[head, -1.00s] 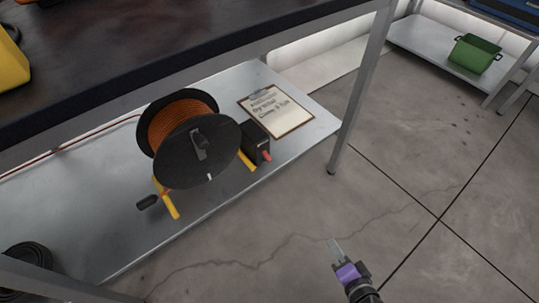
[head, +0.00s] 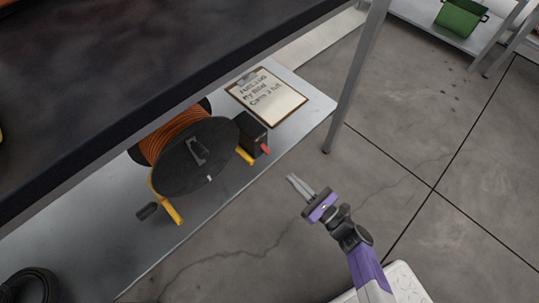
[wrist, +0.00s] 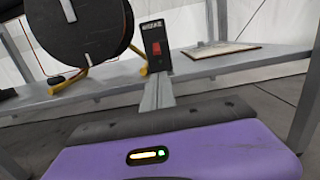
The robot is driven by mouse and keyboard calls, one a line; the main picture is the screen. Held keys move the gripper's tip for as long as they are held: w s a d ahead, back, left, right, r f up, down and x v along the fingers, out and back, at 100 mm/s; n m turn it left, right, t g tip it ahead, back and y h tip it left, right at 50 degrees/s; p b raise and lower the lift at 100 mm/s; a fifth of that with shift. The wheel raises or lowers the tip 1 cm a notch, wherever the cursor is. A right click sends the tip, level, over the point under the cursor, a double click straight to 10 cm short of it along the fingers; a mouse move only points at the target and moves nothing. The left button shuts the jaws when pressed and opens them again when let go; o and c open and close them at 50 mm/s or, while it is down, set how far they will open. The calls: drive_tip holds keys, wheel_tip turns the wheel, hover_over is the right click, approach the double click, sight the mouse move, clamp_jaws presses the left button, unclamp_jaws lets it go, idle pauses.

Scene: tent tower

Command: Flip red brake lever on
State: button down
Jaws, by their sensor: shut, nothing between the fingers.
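The red brake lever (head: 265,149) sticks out from the front of a black box (head: 251,135) beside the cable reel on the lower shelf. In the wrist view the red lever (wrist: 144,71) shows low on the black box's face (wrist: 155,40). My gripper (head: 294,180) is shut and empty. It is over the floor in front of the shelf, to the right of and lower in the picture than the lever, apart from it. In the wrist view the closed fingers (wrist: 157,93) point toward the box, just below the lever. Whether the lever is on or off I cannot tell.
The cable reel (head: 190,158), with orange cable and a yellow stand, is left of the box. A clipboard (head: 266,97) lies behind it on the metal shelf (head: 230,190). A dark tabletop (head: 130,80) hangs above.

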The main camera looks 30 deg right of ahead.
sight(265, 149)
drive_tip(key=shift+a+r, duration=0.1)
drive_tip(key=shift+r, duration=0.05)
drive_tip(key=b+x, duration=0.2)
drive_tip(key=x, duration=0.8)
drive_tip(key=shift+a+b, duration=0.1)
drive_tip(key=shift+b, duration=0.3)
drive_tip(key=shift+s+r+p, duration=0.1)
drive_tip(key=shift+r+p, duration=0.05)
drive_tip(key=shift+p, duration=0.15)
